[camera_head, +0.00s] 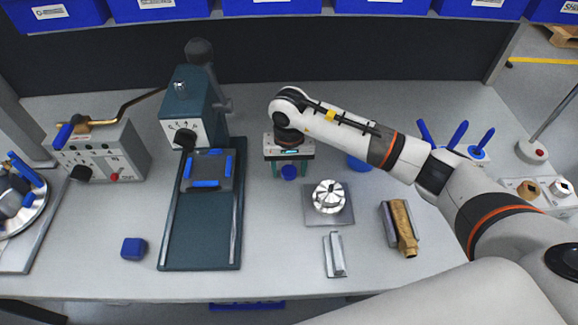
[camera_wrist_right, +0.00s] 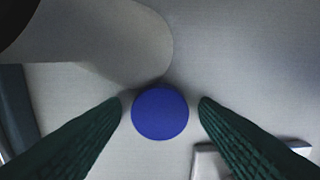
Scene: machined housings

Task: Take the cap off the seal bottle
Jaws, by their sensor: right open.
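A round blue cap (camera_head: 289,173), apparently that of the seal bottle, shows just below my right gripper (camera_head: 289,167) in the head view. In the right wrist view the blue cap (camera_wrist_right: 160,112) is seen from above as a plain disc. The bottle body under it is hidden. My right gripper (camera_wrist_right: 161,101) is open, with one dark green finger on each side of the cap. A narrow gap shows between each finger and the cap. My left gripper is not in view.
A dark machine bed (camera_head: 203,238) lies left of the cap. A plate with a metal chuck (camera_head: 329,197) is at its lower right. A brass part (camera_head: 402,228) and a metal block (camera_head: 334,255) lie farther right and front. A blue block (camera_head: 133,248) sits front left.

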